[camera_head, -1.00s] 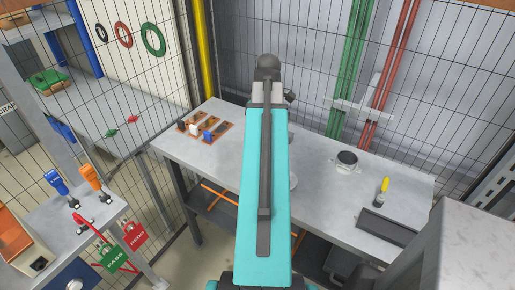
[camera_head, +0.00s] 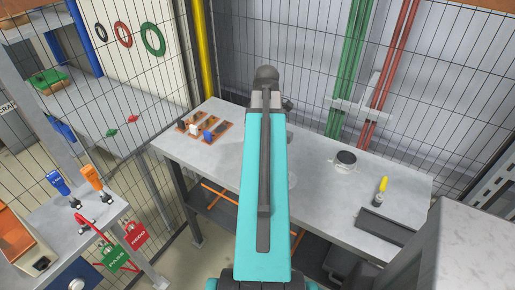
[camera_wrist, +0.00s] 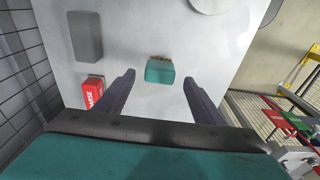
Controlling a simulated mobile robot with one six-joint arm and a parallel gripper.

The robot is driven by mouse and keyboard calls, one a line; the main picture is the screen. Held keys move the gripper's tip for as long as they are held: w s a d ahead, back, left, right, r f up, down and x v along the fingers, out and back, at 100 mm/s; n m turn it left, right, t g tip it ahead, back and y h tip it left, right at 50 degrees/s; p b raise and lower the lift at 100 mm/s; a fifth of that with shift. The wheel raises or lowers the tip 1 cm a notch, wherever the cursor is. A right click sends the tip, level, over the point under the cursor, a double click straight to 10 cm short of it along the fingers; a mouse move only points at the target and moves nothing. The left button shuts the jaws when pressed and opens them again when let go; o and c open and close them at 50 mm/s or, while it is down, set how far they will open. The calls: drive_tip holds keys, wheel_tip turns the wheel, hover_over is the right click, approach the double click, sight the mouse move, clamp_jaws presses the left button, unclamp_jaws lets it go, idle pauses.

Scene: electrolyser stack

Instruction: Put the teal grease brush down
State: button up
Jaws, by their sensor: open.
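The teal grease brush (camera_wrist: 160,71) shows in the wrist view as a small teal block with a brownish edge along its far side. It is on or just above the light grey table top (camera_wrist: 140,110); the exact height is hard to tell. My gripper (camera_wrist: 158,78) is open, with one dark finger on each side of the brush and a visible gap to both. In the head view my teal arm hides the gripper and the brush.
A red box (camera_wrist: 92,91) lies left of the left finger, with a dark grey block (camera_wrist: 85,36) beyond it. In the head view, an orange rack (camera_head: 205,130) stands on the table's left, and a yellow-topped tool (camera_head: 382,190) and dark tray (camera_head: 386,226) on its right. Wire fence stands behind.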

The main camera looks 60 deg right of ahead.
drive_tip(key=shift+w+f+p, duration=0.15)
drive_tip(key=shift+f+p, duration=0.6)
drive_tip(key=shift+f, duration=1.3)
drive_tip(key=c, duration=1.3)
drive_tip(key=shift+o, duration=0.2)
drive_tip(key=shift+r, duration=0.2)
drive_tip(key=shift+r+b, duration=1.45)
drive_tip(key=shift+r, duration=3.4)
